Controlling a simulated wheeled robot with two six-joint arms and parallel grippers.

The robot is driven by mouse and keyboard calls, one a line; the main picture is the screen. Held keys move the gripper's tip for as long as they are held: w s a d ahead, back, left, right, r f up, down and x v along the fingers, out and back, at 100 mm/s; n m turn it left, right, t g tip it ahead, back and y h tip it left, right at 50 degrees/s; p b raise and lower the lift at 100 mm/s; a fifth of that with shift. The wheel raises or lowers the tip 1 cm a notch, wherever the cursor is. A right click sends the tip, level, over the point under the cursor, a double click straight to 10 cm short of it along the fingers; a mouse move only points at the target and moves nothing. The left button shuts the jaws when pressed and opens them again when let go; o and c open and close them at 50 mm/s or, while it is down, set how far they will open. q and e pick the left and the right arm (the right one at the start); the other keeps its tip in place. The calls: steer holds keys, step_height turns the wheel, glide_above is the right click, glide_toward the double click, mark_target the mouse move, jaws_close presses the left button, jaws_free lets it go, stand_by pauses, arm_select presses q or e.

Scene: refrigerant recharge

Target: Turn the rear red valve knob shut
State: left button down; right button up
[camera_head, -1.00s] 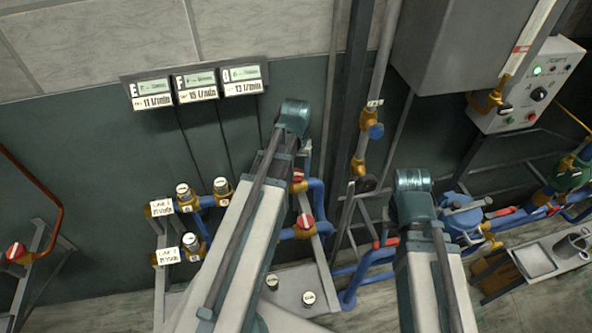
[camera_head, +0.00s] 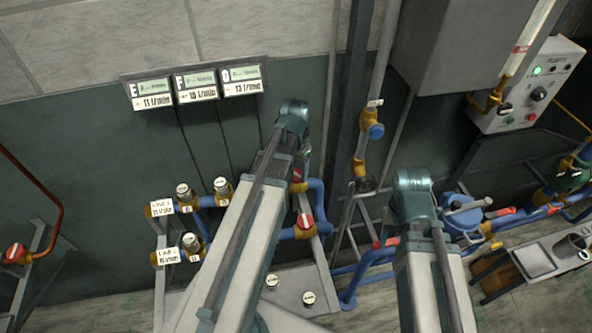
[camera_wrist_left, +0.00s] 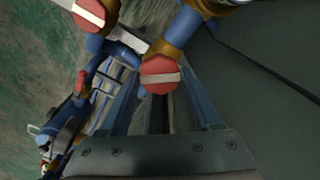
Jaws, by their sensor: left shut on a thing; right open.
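In the left wrist view, a red valve knob (camera_wrist_left: 161,75) with a pale bar across its face sits between the fingertips of my left gripper (camera_wrist_left: 162,92). The gripper is shut on this knob. A second red knob (camera_wrist_left: 89,12) with a pale bar shows at the top left, apart from the fingers. In the head view, the rear red knob (camera_head: 298,175) is partly hidden by my left arm. The front red knob (camera_head: 305,222) sits below it on the blue and brass piping. My left fingers are hidden there. My right arm is in view, but its gripper is hidden.
Flow displays (camera_head: 195,84) hang on the wall. Brass valves with white caps (camera_head: 221,186) stand left of my left arm. A grey cabinet (camera_head: 455,45) and a control box (camera_head: 530,90) stand at the right. Blue pipes (camera_head: 365,275) run between my arms.

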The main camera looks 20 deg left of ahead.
arm_select(q)
steer(key=m, duration=0.3)
steer(key=m, duration=0.3)
steer(key=shift+m, duration=0.4)
steer(key=shift+c, duration=1)
jaws_free()
step_height(320, 180, up, 7)
steer(key=p, duration=0.7)
steer(key=shift+r, duration=0.15)
